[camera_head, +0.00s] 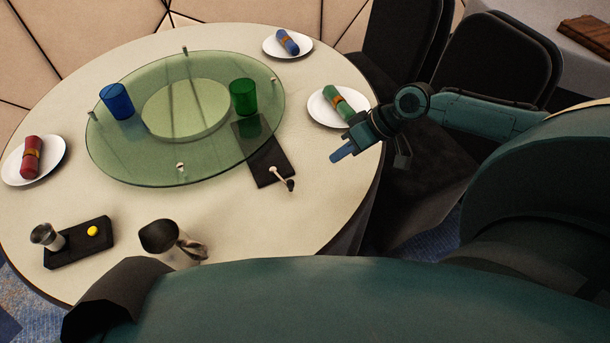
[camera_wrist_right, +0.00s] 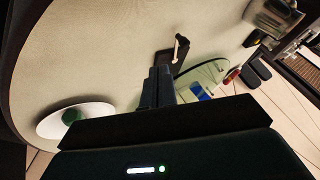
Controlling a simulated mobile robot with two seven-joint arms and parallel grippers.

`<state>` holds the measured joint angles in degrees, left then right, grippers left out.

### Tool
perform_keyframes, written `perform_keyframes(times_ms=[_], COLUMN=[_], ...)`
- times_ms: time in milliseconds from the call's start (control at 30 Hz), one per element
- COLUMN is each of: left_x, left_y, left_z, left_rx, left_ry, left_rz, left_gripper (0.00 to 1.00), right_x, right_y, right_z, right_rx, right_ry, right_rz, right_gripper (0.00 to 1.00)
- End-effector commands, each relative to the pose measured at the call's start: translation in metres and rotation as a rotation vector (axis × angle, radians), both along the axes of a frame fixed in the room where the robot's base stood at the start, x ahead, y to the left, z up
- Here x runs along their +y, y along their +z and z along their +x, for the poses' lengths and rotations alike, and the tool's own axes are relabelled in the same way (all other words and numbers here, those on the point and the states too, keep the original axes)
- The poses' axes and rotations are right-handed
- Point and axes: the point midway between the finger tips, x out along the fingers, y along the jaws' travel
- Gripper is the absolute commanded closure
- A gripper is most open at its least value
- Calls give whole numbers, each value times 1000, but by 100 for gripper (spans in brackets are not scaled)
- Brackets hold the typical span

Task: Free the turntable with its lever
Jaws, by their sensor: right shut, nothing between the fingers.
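The glass turntable (camera_head: 215,168) is a round green-tinted disc on the round table. A blue cup (camera_head: 117,101) and a green cup (camera_head: 243,97) stand on it. The lever (camera_head: 281,177) is a light rod with a dark knob on a black base plate (camera_head: 266,160) at the turntable's near right edge. My right gripper (camera_head: 342,153) is shut and empty, to the right of the lever and apart from it, near the table's right edge. In the right wrist view the lever (camera_wrist_right: 177,50) shows just beyond the shut fingers (camera_wrist_right: 160,74). My left gripper is not visible.
Plates with rolled napkins stand at the right (camera_head: 318,112), back (camera_head: 300,48) and left (camera_head: 55,162). A metal pitcher (camera_head: 165,240) and a black tray (camera_head: 85,249) with a small metal cup (camera_head: 46,236) and yellow item are at the front. Dark chairs (camera_head: 399,38) stand right of the table.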

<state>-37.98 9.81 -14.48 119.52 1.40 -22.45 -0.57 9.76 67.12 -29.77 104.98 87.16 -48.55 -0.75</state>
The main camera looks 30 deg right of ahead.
Motion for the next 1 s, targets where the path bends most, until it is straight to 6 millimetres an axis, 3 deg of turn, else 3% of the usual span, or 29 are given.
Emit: perform_keyframes(times_ms=[200, 567, 767, 1000], left_x=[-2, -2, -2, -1], left_y=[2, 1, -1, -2], left_z=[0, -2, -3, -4], left_rx=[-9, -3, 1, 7], left_ry=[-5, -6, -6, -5], left_rz=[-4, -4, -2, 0], left_gripper=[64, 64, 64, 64], right_x=[-18, -16, -3, 24], right_y=[19, 17, -2, -43], right_z=[3, 4, 12, 28], right_rx=[37, 37, 37, 38], right_ry=[-25, -25, -23, -24], right_rz=[11, 14, 18, 17], right_gripper=[100, 100, 100, 100])
